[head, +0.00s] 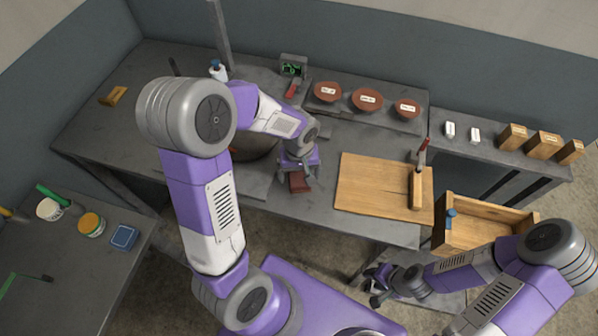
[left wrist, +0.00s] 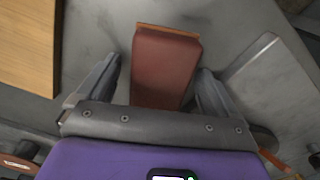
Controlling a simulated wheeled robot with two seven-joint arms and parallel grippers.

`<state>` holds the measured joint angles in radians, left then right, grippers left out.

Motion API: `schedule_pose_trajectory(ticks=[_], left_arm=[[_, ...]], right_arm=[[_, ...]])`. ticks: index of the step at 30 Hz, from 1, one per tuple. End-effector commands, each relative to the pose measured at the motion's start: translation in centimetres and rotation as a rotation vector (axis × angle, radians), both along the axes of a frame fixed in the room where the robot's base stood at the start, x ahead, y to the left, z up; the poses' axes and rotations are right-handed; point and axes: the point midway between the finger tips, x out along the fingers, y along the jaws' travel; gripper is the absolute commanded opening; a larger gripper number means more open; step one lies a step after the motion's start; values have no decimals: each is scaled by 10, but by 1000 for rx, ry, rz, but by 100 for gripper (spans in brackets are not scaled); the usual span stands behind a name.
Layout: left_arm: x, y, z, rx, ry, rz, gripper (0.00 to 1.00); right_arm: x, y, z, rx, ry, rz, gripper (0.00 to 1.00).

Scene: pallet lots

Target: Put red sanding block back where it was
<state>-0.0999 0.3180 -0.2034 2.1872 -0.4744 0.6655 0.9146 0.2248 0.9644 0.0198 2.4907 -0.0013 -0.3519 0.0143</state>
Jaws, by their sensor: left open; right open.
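The red sanding block (head: 299,183) lies on the grey workbench near its front edge, left of the wooden board. My left gripper (head: 295,176) is above it, pointing down. In the left wrist view the red block (left wrist: 165,68) lies between the two spread fingers of my left gripper (left wrist: 155,90), with a gap on each side. Its near end is hidden by the gripper body. My right gripper (head: 376,287) is open and empty, low in front of the bench, away from the block.
A wooden board (head: 365,188) with a red-handled tool and a wooden piece lies to the right. A grey plate (head: 243,180) lies left of the block. Reddish discs (head: 367,98) stand at the back. An open wooden drawer box (head: 485,237) is at right. A side table (head: 60,265) holds jars.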

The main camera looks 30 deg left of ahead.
Motion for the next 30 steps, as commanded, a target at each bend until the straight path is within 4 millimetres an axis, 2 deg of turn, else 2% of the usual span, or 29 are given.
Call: schedule_pose_trajectory(ticks=[7,21,25,30], left_arm=[[0,0,8,0,-1,0,94],[1,0,102,-1,-4,0,94],[1,0,117,0,-2,-1,94],[0,0,124,1,-1,-1,94]], right_arm=[[0,0,6,0,0,0,43],[0,0,31,0,0,0,43],[0,0,34,0,0,0,43],[0,0,35,0,0,0,43]])
